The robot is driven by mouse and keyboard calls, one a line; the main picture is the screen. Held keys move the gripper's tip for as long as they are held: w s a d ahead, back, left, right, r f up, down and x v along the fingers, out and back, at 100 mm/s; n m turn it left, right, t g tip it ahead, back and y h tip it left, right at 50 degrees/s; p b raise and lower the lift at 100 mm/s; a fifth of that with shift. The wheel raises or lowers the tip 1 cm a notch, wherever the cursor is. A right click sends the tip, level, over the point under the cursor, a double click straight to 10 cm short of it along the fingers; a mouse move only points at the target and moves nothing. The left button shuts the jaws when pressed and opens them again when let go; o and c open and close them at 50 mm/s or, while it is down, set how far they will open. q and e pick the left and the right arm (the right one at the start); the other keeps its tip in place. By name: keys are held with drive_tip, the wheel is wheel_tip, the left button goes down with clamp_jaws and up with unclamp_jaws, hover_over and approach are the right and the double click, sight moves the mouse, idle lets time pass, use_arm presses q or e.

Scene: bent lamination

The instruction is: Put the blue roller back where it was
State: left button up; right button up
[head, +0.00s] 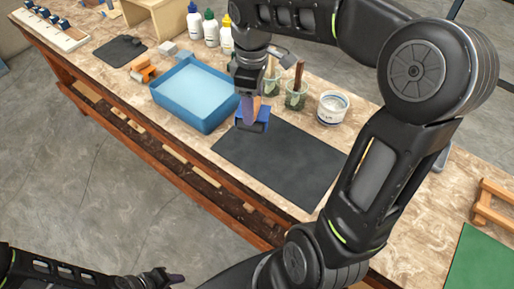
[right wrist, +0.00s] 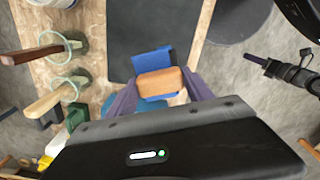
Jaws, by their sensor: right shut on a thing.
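The blue roller (head: 262,119) has a blue head and a wooden handle. My right gripper (head: 248,104) is shut on it and holds it over the far left corner of the dark mat (head: 285,160), just right of the blue tray. In the right wrist view the roller's blue part (right wrist: 151,60) shows beyond its wooden handle (right wrist: 160,83), which sits between the purple fingers. I cannot tell whether the roller touches the mat. My left gripper (head: 171,278) is low at the bottom left, away from the table; its jaw opening is unclear.
The blue tray (head: 178,107) with pale liquid stands left of the roller. Cups with brushes (head: 296,95) and a white tub (head: 333,107) stand behind the mat. Most of the large mat is bare.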

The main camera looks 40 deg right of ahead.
drive_tip(key=shift+s+f, duration=0.2)
drive_tip(key=shift+f, duration=0.05)
wheel_tip(320, 180, down, 6)
drive_tip(key=shift+w+r, duration=0.1)
drive_tip(key=shift+r, duration=0.05)
drive_tip(key=shift+f+p, duration=0.3)
drive_tip(key=shift+f, duration=1.55)
drive_tip(key=shift+f, duration=0.1)
